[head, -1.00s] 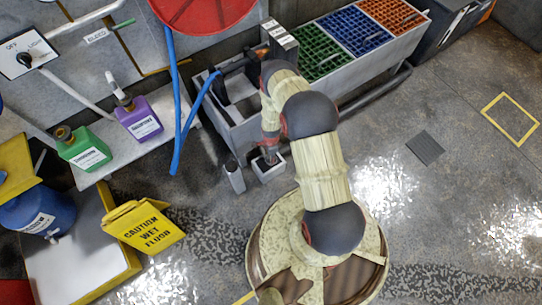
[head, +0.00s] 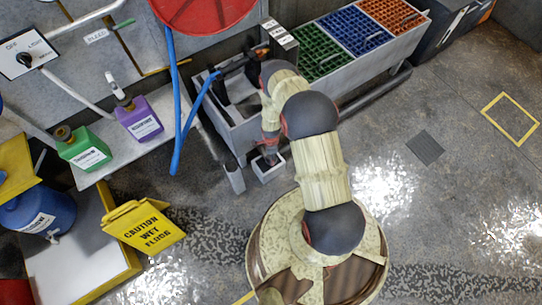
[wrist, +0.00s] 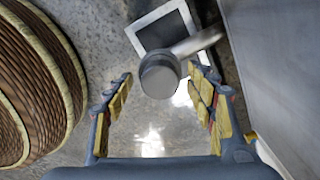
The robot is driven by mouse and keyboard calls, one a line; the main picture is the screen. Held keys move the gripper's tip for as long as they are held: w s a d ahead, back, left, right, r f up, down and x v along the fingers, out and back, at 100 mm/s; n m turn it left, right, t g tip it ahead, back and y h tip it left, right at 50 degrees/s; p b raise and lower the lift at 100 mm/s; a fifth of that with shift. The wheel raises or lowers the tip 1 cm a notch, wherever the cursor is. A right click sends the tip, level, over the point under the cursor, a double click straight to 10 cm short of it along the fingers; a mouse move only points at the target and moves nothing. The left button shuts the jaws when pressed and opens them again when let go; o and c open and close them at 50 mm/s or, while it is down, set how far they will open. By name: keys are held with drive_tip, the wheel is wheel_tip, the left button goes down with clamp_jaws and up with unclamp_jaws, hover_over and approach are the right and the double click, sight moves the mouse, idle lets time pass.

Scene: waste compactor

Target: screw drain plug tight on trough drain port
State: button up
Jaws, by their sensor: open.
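In the wrist view a grey round cap-like piece (wrist: 159,82), which looks like the drain plug, sits at the end of a short grey pipe (wrist: 197,42), the drain port. The pipe comes from the side of the grey trough (wrist: 275,75). My gripper (wrist: 160,74) is open, with one finger on each side of the cap and visible gaps between. I cannot tell how far the cap is screwed on. In the head view my gripper (head: 270,157) is low beside the trough (head: 238,128); the plug is hidden there.
A square tray with a pale rim (head: 283,165) lies on the floor under my gripper. A blue hose (head: 177,120) hangs nearby. A yellow wet-floor sign (head: 143,226) stands at lower left. Floor to the right is clear.

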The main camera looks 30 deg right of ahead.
idle(0.3)
drive_tip(key=n, duration=2)
drive_tip(key=shift+n, duration=0.4)
drive_tip(key=shift+c, duration=0.6)
drive_tip(key=c, duration=1.2)
drive_tip(key=m, duration=0.5)
drive_tip(key=shift+m, duration=0.3)
